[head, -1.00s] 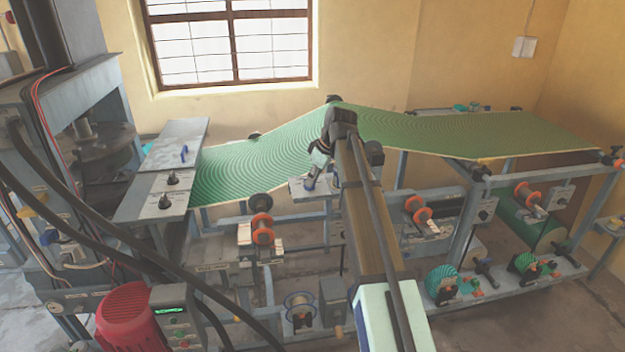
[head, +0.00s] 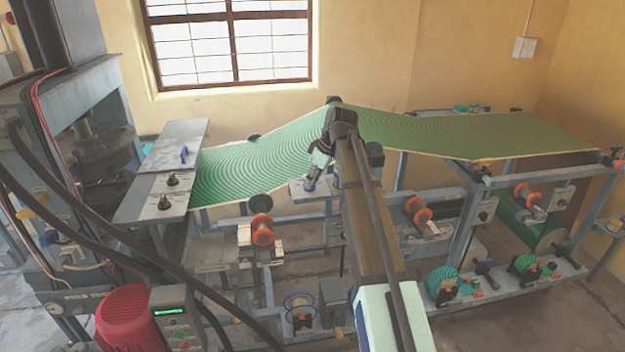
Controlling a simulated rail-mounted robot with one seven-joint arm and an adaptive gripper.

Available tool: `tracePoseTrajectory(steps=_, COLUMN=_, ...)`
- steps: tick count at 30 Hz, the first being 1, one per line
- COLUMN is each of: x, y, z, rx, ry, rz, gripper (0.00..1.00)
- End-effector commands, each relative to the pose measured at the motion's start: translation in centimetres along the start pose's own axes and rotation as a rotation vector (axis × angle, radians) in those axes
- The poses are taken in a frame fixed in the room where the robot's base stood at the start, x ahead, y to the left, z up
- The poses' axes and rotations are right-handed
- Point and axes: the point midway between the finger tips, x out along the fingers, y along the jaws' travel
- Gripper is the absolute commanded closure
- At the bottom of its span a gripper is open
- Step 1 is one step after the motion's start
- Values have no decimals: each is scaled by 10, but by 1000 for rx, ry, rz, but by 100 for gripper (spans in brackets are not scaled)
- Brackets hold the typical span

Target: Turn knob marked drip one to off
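No label reading drip one is legible, so I cannot tell which knob it is. Two black knobs, an upper one (head: 172,180) and a lower one (head: 164,202), sit on the grey panel (head: 140,207) at the left. A blue handle (head: 184,153) is on the plate behind them. My arm reaches up from the bottom centre and bends down at the wrist. My gripper (head: 312,180) is small and dark at its end, close over a small grey shelf (head: 328,192). Its fingers are too small to read, and I cannot tell whether it touches anything there.
A green patterned web (head: 260,160) runs across the machine behind my wrist. Orange-flanged rollers (head: 262,230) stand below it. A red motor (head: 125,318) and a control box with a green display (head: 173,312) are at the lower left. Black cables cross the left foreground.

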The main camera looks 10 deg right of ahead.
Motion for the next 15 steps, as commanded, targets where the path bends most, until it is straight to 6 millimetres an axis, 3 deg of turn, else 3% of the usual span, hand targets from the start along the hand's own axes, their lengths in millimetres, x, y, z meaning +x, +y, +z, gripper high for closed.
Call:
tracePoseTrajectory(steps=5, x=-22, y=0, z=-1, rx=0, ry=2, rz=2, gripper=61)
tracePoseTrajectory(steps=15, x=-86, y=1, z=-1, rx=-1, ry=2, rz=2, gripper=61)
